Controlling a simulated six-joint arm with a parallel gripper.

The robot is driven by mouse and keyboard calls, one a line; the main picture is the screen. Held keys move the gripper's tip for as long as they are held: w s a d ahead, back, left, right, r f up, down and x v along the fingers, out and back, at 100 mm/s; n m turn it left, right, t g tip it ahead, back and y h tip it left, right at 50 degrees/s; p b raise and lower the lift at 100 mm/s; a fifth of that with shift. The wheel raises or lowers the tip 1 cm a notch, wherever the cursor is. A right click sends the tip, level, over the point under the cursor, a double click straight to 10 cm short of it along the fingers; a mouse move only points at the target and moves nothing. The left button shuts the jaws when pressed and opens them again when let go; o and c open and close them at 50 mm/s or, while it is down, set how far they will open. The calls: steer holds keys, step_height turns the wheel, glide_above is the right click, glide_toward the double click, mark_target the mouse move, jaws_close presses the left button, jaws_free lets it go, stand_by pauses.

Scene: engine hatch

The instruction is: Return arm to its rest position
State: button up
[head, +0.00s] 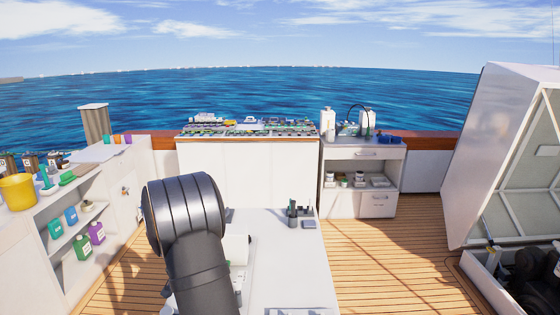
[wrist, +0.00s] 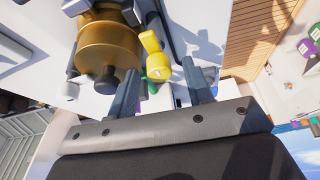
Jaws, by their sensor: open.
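My arm (head: 195,240) rises in front of the white worktop in the head view, where its black link hides part of the surface. My gripper (wrist: 160,71) shows in the wrist view, with its two grey fingers apart. A yellow part (wrist: 152,42) with a small green piece beside it shows in the gap between the fingers. I see no grip on it, and its distance from the fingertips is hard to tell. A brass-coloured round part (wrist: 108,45) is beside the left finger, on or above a white surface.
A white worktop (head: 285,265) holds small dark items (head: 298,215). Shelves with bottles (head: 97,233) and a yellow bucket (head: 17,191) stand left. A cabinet (head: 345,205) stands behind right. An open hatch lid (head: 500,150) rises at the right. Deck between worktop and hatch is clear.

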steer(key=shift+d+n+y, duration=0.2)
steer(key=shift+n+y, duration=0.6)
steer(key=shift+n, duration=1.4)
steer(key=shift+n+g+y, duration=0.4)
steer(key=shift+n+y, duration=0.2)
steer(key=shift+n, duration=1)
steer(key=shift+n, duration=0.4)
steer(key=shift+o, duration=0.2)
